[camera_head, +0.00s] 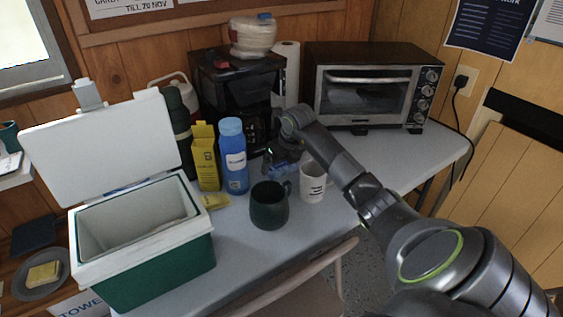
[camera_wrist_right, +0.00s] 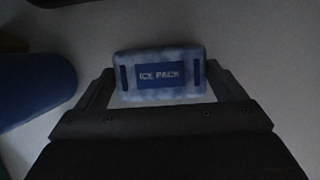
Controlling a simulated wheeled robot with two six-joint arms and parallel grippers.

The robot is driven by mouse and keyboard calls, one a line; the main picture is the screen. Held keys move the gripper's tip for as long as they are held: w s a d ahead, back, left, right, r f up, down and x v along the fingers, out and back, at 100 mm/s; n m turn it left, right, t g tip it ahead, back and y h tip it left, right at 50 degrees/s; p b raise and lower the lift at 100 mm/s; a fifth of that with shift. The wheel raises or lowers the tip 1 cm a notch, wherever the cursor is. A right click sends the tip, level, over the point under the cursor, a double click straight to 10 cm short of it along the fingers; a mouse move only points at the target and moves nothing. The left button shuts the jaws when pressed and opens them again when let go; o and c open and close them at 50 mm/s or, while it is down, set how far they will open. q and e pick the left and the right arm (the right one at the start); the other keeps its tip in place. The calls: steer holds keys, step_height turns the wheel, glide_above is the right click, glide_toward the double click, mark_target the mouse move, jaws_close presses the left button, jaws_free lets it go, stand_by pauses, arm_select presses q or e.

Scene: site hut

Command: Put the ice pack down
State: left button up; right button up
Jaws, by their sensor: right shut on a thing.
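The ice pack (camera_wrist_right: 160,76) is a small blue and pale slab with an "ICE PACK" label, and its printed face shows in the right wrist view. My right gripper (camera_wrist_right: 160,85) is shut on it, one finger at each end. In the head view my right gripper (camera_head: 281,160) reaches over the table behind the mugs, and only a bit of the ice pack (camera_head: 281,169) shows. I cannot tell whether the pack touches the table (camera_head: 330,235). My left gripper is not in view.
A blue bottle (camera_head: 233,160) stands just left of my right gripper. A dark green mug (camera_head: 269,207) and a white mug (camera_head: 313,183) stand in front. An open, empty-looking cooler box (camera_head: 160,262) is at left. A coffee maker (camera_head: 238,85) and toaster oven (camera_head: 365,90) stand behind.

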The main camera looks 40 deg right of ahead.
steer(key=shift+f, duration=0.15)
steer(key=o, duration=0.9)
steer(key=shift+c, duration=0.2)
